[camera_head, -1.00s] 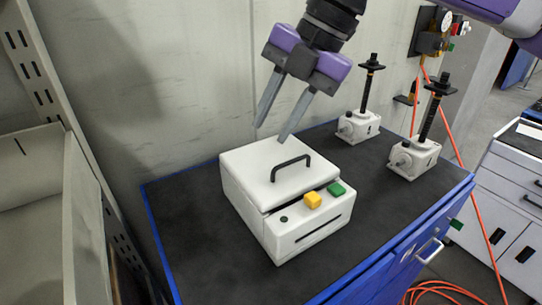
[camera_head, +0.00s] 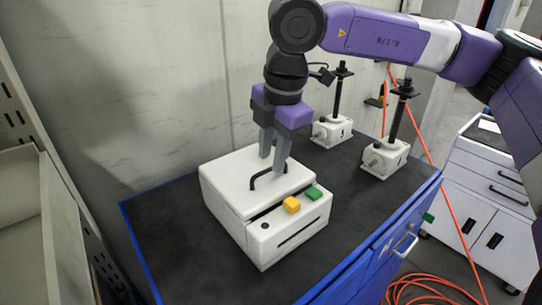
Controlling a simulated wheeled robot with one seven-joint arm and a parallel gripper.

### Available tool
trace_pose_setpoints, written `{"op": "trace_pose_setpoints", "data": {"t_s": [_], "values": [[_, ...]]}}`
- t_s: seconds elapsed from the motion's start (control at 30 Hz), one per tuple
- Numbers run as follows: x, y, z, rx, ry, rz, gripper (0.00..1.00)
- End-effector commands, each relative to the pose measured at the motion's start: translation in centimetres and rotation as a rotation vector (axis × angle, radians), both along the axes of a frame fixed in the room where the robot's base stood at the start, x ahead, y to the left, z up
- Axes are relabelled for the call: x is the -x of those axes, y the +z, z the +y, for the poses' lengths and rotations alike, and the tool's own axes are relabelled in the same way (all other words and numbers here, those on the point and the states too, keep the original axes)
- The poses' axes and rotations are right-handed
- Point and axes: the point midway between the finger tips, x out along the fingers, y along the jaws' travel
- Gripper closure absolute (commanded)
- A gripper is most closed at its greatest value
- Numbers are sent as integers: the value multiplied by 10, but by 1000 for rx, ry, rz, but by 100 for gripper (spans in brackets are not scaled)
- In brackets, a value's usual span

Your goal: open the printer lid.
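The printer is a white box (camera_head: 262,248) on the dark cabinet top. Its flat white lid (camera_head: 228,180) lies down, with a dark seam along its front edge. A black arched handle (camera_head: 256,179) stands near the lid's front. My gripper (camera_head: 272,165) points down over the lid, with its two grey fingers apart and its tips at the handle. The fingers partly hide the handle's far part. I cannot tell whether the tips straddle or touch it. A yellow button (camera_head: 291,205) and a green button (camera_head: 313,193) sit on the printer's front ledge.
Two white screw jacks with black spindles, one farther back (camera_head: 331,131) and one nearer (camera_head: 386,158), stand right of the printer. A wall is close behind. A grey shelf (camera_head: 40,220) stands left. The cabinet top (camera_head: 160,222) is clear left of the printer.

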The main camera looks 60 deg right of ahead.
Motion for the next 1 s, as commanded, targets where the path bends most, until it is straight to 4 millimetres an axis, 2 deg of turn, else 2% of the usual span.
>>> {"op": "trace_pose_setpoints", "data": {"t_s": [0.2,0.47,0.63,1.0], "values": [[-3,-16,0,0,2,0,69],[-4,-19,-1,0,2,0,69],[-4,-18,-1,0,2,0,99],[-4,-18,-1,0,2,0,100]]}}
